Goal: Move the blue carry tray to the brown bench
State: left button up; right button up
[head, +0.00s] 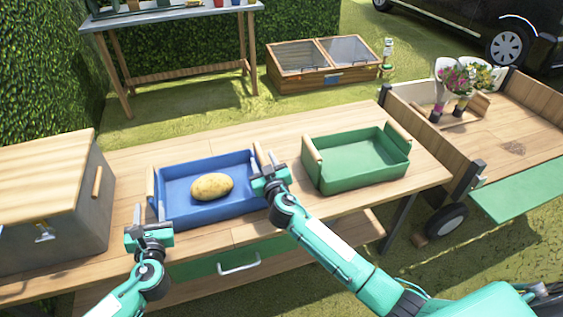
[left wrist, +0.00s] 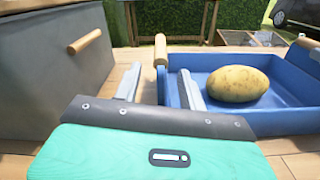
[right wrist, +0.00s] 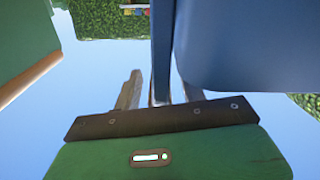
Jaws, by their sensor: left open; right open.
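The blue carry tray (head: 176,213) sits on a wooden-topped workbench (head: 122,172) and holds a yellowish potato (head: 211,186). It has a wooden handle at each end. My left gripper (head: 150,217) is at the tray's left end, open, with its fingers on either side of the left end wall (left wrist: 161,88) in the left wrist view. My right gripper (head: 266,166) is at the right end, open, with the blue end wall (right wrist: 163,50) between its fingers in the right wrist view. It hides part of that end. Contact is not clear at either end.
A green tray (head: 358,180) stands close right of my right gripper. A grey box with a wooden lid (head: 55,215) stands left. A grey-topped bench with brown legs (head: 170,14) stands behind, holding pots. A cart (head: 520,120) with flowers is at right.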

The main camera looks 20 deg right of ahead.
jog(key=shift+s, duration=0.2)
pick_arm(q)
jog(key=s, duration=0.3)
pick_arm(e)
jog(key=s, duration=1.1)
jog(key=shift+s, duration=0.3)
jog(key=shift+d, duration=0.1)
